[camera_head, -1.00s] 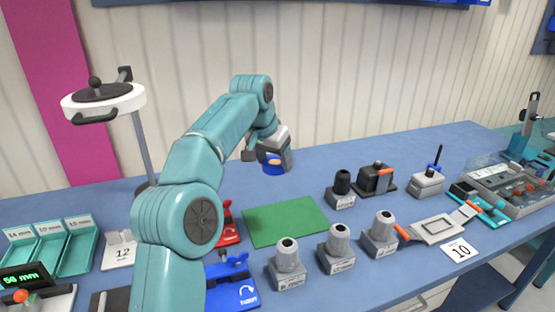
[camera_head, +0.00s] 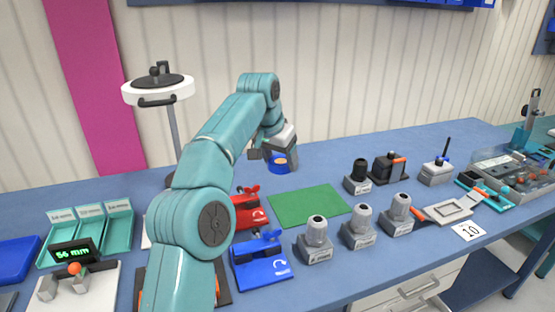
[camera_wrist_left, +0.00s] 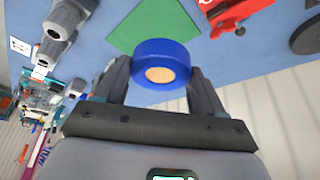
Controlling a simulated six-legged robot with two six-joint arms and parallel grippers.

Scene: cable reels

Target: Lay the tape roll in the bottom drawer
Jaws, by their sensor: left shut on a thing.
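The tape roll (camera_head: 279,167) is blue with a tan core. It also shows large in the left wrist view (camera_wrist_left: 162,47). My left gripper (camera_head: 277,160) is shut on it, with one finger on each side of the roll in the left wrist view (camera_wrist_left: 160,70). The roll is held up above the far part of the blue table, behind the green mat (camera_head: 308,206). Below the table's front edge is a pale drawer unit (camera_head: 397,303) with a handle, at the bottom of the head view. Its lower part is cut off. My right gripper is not in view.
Teal bins (camera_head: 76,236) are at the left.

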